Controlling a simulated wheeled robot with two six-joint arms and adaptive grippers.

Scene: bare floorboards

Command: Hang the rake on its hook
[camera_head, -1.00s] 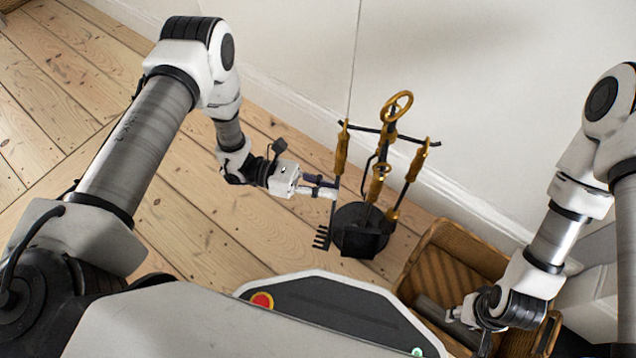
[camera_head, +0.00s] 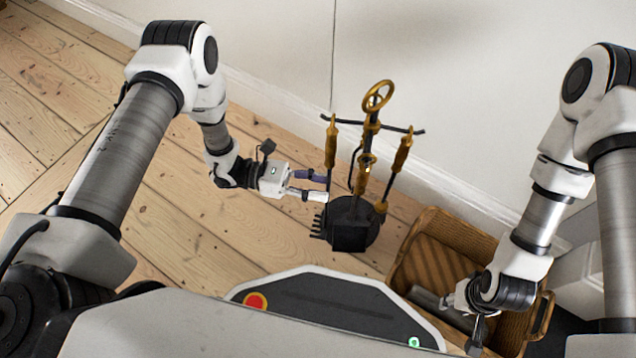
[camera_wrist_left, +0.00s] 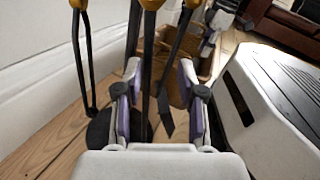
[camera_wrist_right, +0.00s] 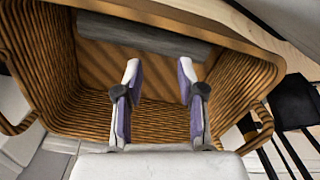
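The rake has a brass handle (camera_head: 330,147), a thin dark shaft and black tines (camera_head: 317,228). It stands upright at the left end of the stand's dark crossbar (camera_head: 400,128), its top level with the hook there; contact is too small to see. My left gripper (camera_head: 326,189) is open at the rake's shaft. In the left wrist view, the fingers (camera_wrist_left: 158,98) stand apart with a dark shaft (camera_wrist_left: 148,70) between them. My right gripper (camera_head: 446,301) is open and empty over the basket; its fingers (camera_wrist_right: 158,80) are apart in the right wrist view.
The stand has a brass ring top (camera_head: 378,95) and a round dark base (camera_head: 375,222). Other brass-handled tools (camera_head: 402,153) hang close to the rake. A wicker basket (camera_head: 430,222) holding a grey cylinder (camera_wrist_right: 145,34) stands right of it. The wall is close behind; floor at left is clear.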

